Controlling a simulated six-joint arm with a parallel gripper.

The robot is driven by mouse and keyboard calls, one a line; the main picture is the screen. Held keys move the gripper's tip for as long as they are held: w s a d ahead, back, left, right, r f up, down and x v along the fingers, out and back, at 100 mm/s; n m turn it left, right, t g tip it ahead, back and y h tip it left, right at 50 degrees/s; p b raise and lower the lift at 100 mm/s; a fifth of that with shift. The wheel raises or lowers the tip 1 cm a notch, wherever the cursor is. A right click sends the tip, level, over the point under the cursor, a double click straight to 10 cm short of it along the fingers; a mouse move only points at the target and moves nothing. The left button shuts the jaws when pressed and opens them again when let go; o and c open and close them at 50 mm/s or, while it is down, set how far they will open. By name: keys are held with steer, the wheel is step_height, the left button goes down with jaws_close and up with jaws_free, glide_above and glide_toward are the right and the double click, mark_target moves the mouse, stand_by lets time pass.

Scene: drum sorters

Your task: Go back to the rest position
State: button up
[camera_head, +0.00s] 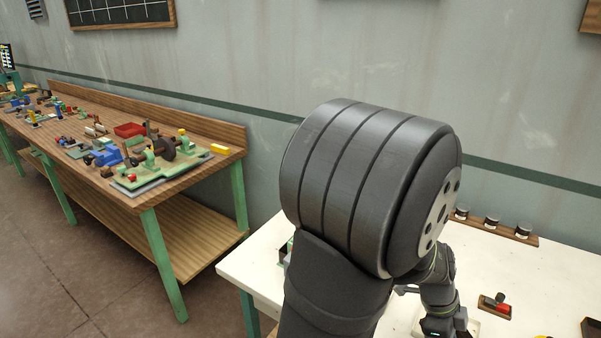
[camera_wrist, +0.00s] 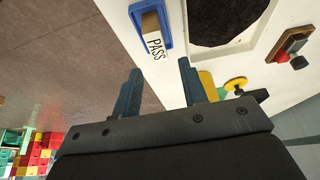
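My gripper (camera_wrist: 158,88) shows in the wrist view with its two dark blue-grey fingers apart and nothing between them. It is above the edge of the white table (camera_wrist: 120,14), near a blue tray (camera_wrist: 166,38) with a card marked PASS (camera_wrist: 155,48). In the head view my dark arm fills the middle and hides much of the white table (camera_head: 530,270). My gripper's fingers cannot be made out there.
A wooden strip with several black-and-white knobs (camera_head: 492,222) lies along the table's back edge. A small red-handled block (camera_head: 496,304) sits on the right. The wrist view shows a dark recess (camera_wrist: 222,18) and a yellow disc (camera_wrist: 235,84). A cluttered workbench (camera_head: 190,180) stands left.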

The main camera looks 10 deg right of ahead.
steer(key=s+a+r, duration=0.1)
steer(key=s+r, duration=0.6)
steer(key=s, duration=0.4)
steer(key=w+r+n+t+h, duration=0.15)
steer(key=w+n, duration=0.25)
steer(key=w, duration=0.5)
steer(key=w+r+n+t, duration=0.1)
steer(key=w+r+n, duration=0.25)
steer(key=w, duration=0.55)
steer(key=w+a+r+n+t, duration=0.1)
steer(key=w+a+n, duration=0.3)
steer(key=w, duration=0.4)
steer(key=w+a+r+n+t, duration=0.2)
steer(key=w+a+r+n, duration=0.1)
steer(key=w, duration=0.6)
steer(key=shift+a+r+n+y, duration=0.35)
steer(key=shift+r+n+y, duration=0.15)
steer(key=shift+n, duration=0.35)
steer(key=shift+t, duration=0.25)
